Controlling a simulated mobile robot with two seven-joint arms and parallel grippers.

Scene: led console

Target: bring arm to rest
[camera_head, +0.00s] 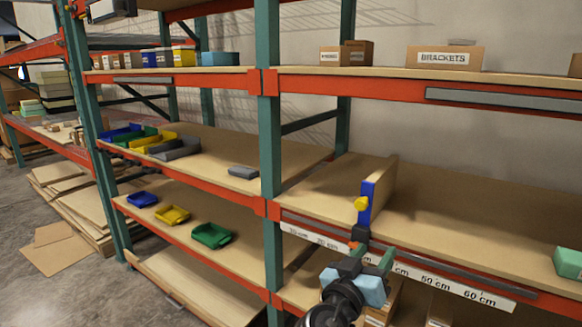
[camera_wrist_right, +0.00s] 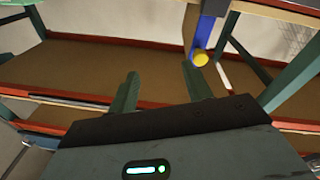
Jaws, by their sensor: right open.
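My right gripper (camera_head: 373,250) is open and empty, in front of the middle shelf's front edge on the right side of the head view. Its two green fingers stand apart in the wrist view (camera_wrist_right: 160,80). A tan upright divider board (camera_head: 385,188) with a blue front edge (camera_head: 366,207) and a yellow knob (camera_head: 361,203) stands on that shelf, just above and behind the gripper in the head view. The knob also shows in the wrist view (camera_wrist_right: 201,59), beyond the fingers and apart from them. My left gripper is not in view.
A white centimetre scale (camera_head: 455,284) runs along the shelf's front beam. A green block (camera_head: 568,262) sits at the far right. A teal post (camera_head: 270,150) stands left of the divider. Blue (camera_head: 142,199), yellow (camera_head: 172,215) and green (camera_head: 212,235) bins sit on the lower left shelf.

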